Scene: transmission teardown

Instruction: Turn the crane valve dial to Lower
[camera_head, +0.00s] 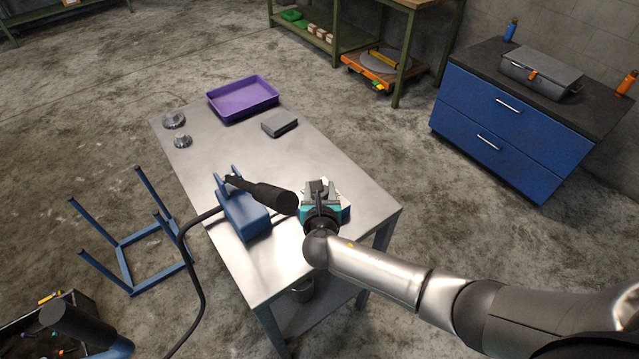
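No crane valve dial or "Lower" marking can be made out. A blue unit (243,215) with a black cylindrical handle (262,193) stands on the near part of the metal table, and a black hose runs from it to the lower left. It is unclear whether this unit carries the dial. My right arm comes in from the right, and its gripper (319,190) is over the table just right of the black handle's end. Its fingers are small and partly hidden by the wrist, so their opening is unclear. My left gripper is not in view.
The metal table (335,170) holds a purple tray (243,98), a grey block (280,123) and two metal parts (174,121) at its far end. A blue leg frame (125,262) stands on the floor at left. A blue cabinet (505,125) stands at right.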

